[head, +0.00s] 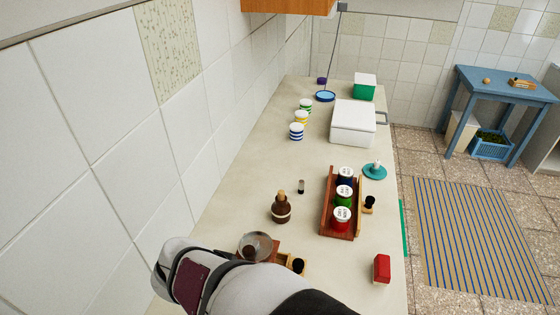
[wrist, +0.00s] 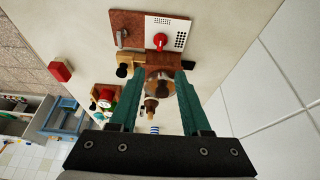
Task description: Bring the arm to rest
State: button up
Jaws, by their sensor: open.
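My gripper (wrist: 158,76) shows in the wrist view with its two green fingers spread apart, nothing clamped between them. Beyond and between the fingertips a round glass bowl (wrist: 159,88) with brown contents shows; I cannot tell how far below the fingers it is. In the head view the bowl (head: 258,243) stands at the near end of the counter, just behind my arm. My arm's pale links (head: 235,285) fill the bottom of the head view, and the gripper is hidden there.
A brown bottle (head: 281,209), a wooden rack (head: 327,204) of lidded jars and a red block (head: 382,268) stand nearby on the counter (head: 250,160). Striped cups (head: 297,132) and a white box (head: 353,122) are farther back. A tiled wall runs along the left.

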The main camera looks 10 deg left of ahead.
jog(key=shift+r, duration=0.1)
jog(key=s+d+r+m+g+h, duration=0.1)
jog(key=s+d+r+m+g, duration=0.1)
jog(key=d, duration=0.7)
jog(key=s+d+r+m+g, duration=0.1)
jog(key=d+r+m, duration=0.1)
jog(key=d, duration=0.8)
jog(key=s+d+m+g+y, duration=0.1)
jog(key=s+d+y, duration=0.1)
jog(key=s, duration=0.7)
jog(key=shift+d+r+m+g+y, duration=0.2)
jog(key=shift+d+m+g+y, duration=0.15)
jog(key=shift+d, duration=0.25)
